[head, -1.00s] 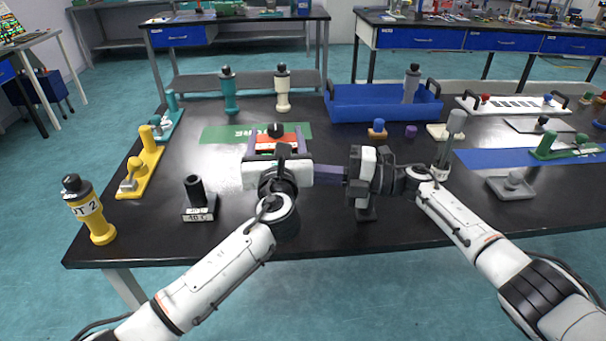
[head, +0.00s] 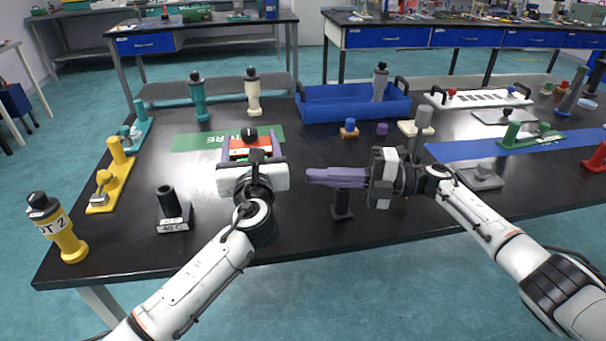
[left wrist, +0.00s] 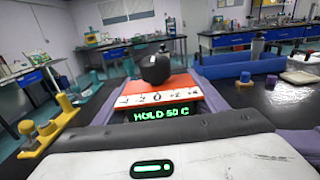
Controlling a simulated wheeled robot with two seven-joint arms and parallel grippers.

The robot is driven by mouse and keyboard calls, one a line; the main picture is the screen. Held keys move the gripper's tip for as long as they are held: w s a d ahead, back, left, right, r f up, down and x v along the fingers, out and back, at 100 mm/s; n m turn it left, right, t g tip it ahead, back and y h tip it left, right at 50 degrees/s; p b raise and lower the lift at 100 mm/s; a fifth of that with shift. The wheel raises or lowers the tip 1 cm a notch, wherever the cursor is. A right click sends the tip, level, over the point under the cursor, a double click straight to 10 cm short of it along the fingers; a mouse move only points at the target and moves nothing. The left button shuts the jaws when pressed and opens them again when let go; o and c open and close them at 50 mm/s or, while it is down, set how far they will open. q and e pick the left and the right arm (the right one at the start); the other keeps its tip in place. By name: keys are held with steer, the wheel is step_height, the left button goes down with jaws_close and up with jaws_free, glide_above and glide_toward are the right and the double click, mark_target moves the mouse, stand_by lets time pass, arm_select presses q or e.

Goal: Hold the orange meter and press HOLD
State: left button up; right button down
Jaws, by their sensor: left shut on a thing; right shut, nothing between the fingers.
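The orange meter (head: 250,143), with a black knob on top, is between the purple fingers of my left gripper (head: 250,140), which is shut on it. In the left wrist view the meter's orange top (left wrist: 160,92) carries printed marks, and its lit green display (left wrist: 162,115) reads HOLD 50 C. The lower part of the meter is hidden by my gripper in the head view. My right gripper (head: 309,176) is shut and empty, its purple fingers pointing left, with a clear gap to my left gripper.
A black post (head: 342,205) stands below my right fingers. A labelled black holder (head: 173,212) and a yellow bottle (head: 58,230) stand at the front left, near a yellow fixture (head: 112,180). A blue tray (head: 340,109) is behind.

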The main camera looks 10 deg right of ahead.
arm_select(q)
steer(key=shift+a+f, duration=0.15)
steer(key=o, duration=1.2)
steer(key=shift+w, duration=0.1)
steer(key=shift+o, duration=0.2)
